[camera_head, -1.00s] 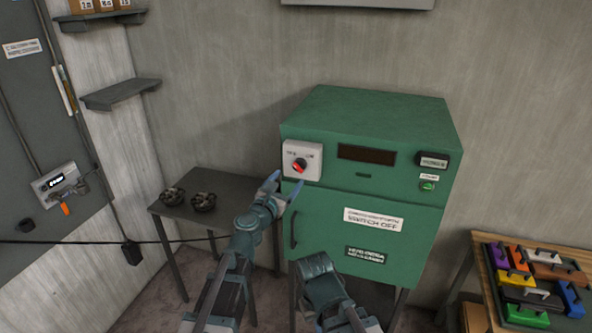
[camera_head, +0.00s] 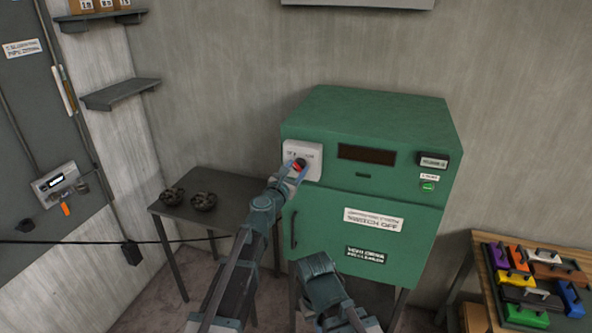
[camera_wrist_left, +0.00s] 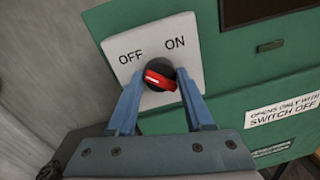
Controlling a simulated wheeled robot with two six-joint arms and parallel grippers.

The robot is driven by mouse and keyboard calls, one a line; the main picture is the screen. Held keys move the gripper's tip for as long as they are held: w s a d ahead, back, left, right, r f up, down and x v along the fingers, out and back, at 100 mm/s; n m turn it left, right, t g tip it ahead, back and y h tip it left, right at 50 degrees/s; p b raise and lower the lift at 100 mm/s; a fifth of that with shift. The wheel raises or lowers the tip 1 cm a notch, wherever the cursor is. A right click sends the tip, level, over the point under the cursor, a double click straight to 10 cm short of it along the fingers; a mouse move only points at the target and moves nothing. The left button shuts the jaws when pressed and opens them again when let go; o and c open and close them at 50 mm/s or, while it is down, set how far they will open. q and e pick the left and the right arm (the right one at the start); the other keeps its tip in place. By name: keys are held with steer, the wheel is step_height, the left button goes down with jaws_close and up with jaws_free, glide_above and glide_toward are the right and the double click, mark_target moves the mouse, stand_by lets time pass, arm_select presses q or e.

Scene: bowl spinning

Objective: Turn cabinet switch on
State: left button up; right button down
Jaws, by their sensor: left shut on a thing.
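The cabinet switch is a black round knob with a red bar (camera_wrist_left: 160,76) on a white plate (camera_wrist_left: 140,45) marked OFF at left and ON at right. In the head view, the switch knob (camera_head: 299,164) sits at the upper left of the green cabinet's front (camera_head: 375,190). My left gripper (camera_head: 296,170) is at the knob and partly hides it. In the left wrist view, my left gripper's blue fingers (camera_wrist_left: 160,90) stand on either side of the knob, shut on it. The red bar slopes down to the right. My right gripper does not show.
A small dark table (camera_head: 225,190) with two dark round objects stands left of the cabinet. A wooden table (camera_head: 483,262) with colored handled blocks is at the right. A shelf (camera_head: 120,94) hangs on the left wall.

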arm_select(q)
jaws_close()
steer(key=m, duration=0.3)
steer(key=shift+m+p, duration=0.3)
steer(key=shift+m, duration=0.1)
steer(key=m, duration=0.4)
steer(key=shift+s+d+y, duration=0.1)
steer(key=shift+d+y, duration=0.05)
steer(key=shift+y, duration=0.15)
steer(key=m, duration=0.4)
steer(key=shift+m+p, duration=0.3)
steer(key=shift+p, duration=0.05)
steer(key=shift+d+f+m+y, duration=0.1)
steer(key=shift+m+y, duration=0.3)
steer(key=shift+m, duration=2)
steer(key=shift+s, duration=0.1)
